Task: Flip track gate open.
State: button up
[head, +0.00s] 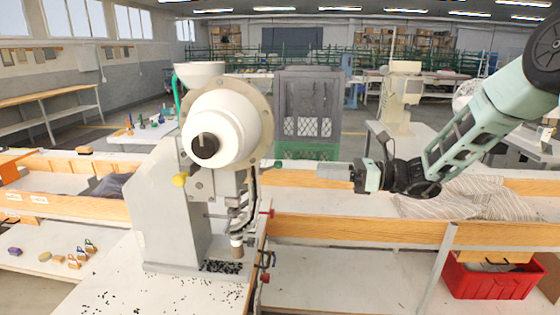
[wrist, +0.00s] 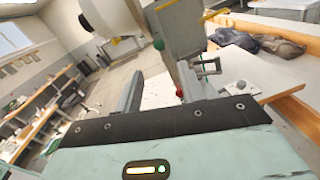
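The white and grey eyelet press (head: 165,205) stands on the bench left of centre. A small green knob (head: 278,164) sticks out on its right side, and it also shows in the wrist view (wrist: 158,44). A red knob (head: 270,212) is lower down near the press head, also in the wrist view (wrist: 180,93). I cannot tell for sure which part is the track gate. My gripper (head: 322,170) is right of the press, pointing left at it, level with the green knob and apart from it. In the wrist view its two fingers (wrist: 160,76) are apart with nothing between them.
Small dark eyelets lie scattered on the white bench top (head: 110,275). A wooden rail (head: 360,230) runs along the bench to the right. A red crate (head: 490,278) is at lower right. The space between gripper and press looks clear.

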aim_at(280, 166)
jog(key=shift+p+x, duration=1.95)
jog(key=shift+x, duration=3.8)
jog(key=shift+r, duration=0.1)
grip_shut()
